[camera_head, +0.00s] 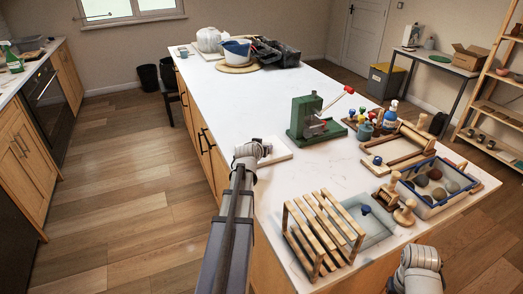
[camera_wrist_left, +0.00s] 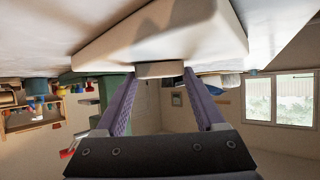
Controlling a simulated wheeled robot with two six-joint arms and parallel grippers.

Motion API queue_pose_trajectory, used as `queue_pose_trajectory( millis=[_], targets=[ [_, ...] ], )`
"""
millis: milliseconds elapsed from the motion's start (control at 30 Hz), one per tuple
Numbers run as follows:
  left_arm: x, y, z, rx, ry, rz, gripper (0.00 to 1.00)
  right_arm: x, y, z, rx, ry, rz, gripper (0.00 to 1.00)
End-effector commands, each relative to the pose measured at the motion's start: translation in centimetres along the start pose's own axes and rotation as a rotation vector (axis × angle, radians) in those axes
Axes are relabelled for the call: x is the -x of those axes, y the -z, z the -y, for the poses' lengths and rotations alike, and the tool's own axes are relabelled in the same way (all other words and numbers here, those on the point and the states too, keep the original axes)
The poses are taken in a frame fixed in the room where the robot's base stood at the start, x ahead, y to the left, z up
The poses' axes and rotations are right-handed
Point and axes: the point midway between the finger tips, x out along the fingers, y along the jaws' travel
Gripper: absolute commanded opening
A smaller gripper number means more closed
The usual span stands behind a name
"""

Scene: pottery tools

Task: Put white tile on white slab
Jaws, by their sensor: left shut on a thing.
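The white slab (camera_head: 280,152) lies flat on the counter, left of the green press. It fills the top of the left wrist view (camera_wrist_left: 165,35), which appears upside down. My left gripper (camera_head: 264,147) is at the slab's left part. In the left wrist view its fingers (camera_wrist_left: 160,80) are shut on the small white tile (camera_wrist_left: 160,69), one at each side. The tile is right against or very close to the slab's face; I cannot tell whether they touch. In the head view the tile is too small to make out clearly. My right gripper is not in view; only part of my right arm shows.
A green press (camera_head: 308,120) with a red handle stands just right of the slab. A wooden rack (camera_head: 322,232), a blue-rimmed tray (camera_head: 436,186) of stones and small bottles occupy the right side. The counter (camera_head: 232,95) beyond the slab is clear.

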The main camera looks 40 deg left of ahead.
Motion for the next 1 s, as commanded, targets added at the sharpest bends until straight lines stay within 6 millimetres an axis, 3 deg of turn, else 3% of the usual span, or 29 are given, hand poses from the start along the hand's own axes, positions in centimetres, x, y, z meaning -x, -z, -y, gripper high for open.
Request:
queue_pose_trajectory(
  millis=[200,233,467,867,1000],
  targets=[
    [-0.2,-0.4,0.0,0.0,0.0,0.0,0.13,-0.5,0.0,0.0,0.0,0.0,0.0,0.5],
    [-0.1,-0.2,0.0,0.0,0.0,0.0,0.75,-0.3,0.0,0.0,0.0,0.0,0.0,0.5],
    [-0.1,-0.2,0.0,0.0,0.0,0.0,1.0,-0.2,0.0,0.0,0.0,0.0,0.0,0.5],
    [0.2,0.2,0.0,0.0,0.0,0.0,1.0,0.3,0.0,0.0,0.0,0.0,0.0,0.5],
    [1.9,0.2,0.0,0.0,0.0,0.0,1.0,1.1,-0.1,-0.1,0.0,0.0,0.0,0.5]
  ],
)
